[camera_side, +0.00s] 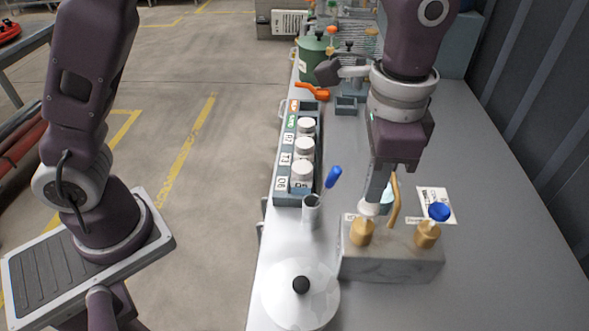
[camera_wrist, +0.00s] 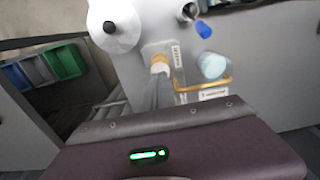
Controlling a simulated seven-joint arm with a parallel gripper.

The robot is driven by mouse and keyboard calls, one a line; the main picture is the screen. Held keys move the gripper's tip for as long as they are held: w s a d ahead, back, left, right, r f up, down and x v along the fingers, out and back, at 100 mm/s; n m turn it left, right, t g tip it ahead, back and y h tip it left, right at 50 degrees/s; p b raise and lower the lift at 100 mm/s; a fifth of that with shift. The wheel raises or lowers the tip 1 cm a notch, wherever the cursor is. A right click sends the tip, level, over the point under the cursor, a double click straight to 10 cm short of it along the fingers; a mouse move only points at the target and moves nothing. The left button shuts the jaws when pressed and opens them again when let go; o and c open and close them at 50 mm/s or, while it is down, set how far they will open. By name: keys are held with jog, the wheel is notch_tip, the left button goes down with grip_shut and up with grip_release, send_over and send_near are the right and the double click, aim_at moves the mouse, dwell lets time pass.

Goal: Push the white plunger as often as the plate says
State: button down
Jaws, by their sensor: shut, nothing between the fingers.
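The grey pump block (camera_side: 392,262) stands on the bench in the side view, with two brass cylinders. The white plunger (camera_side: 368,209) tops the left cylinder, and a blue-topped plunger (camera_side: 438,211) tops the right one. My gripper (camera_side: 373,195) is shut and empty, pointing down with its fingertips at the top of the white plunger. They appear to touch it.
The bench right is clear.

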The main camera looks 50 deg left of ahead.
notch_tip(320, 180, up, 6)
dwell(0.4)
jog(key=s+a+r+n+t, duration=0.1)
jog(key=s+a+r+n, duration=0.15)
jog(key=a, duration=0.35)
jog(key=s+a+r+n+t, duration=0.2)
jog(key=s+a+r, duration=0.15)
jog(key=a, duration=0.35)
jog(key=s+a+f+n+t, duration=0.2)
jog(key=s+a+f+n, duration=0.2)
jog(key=s+a, duration=0.4)
jog(key=s, duration=0.3)
jog(key=shift+s+f+t, duration=0.2)
jog(key=shift+f+t, duration=0.1)
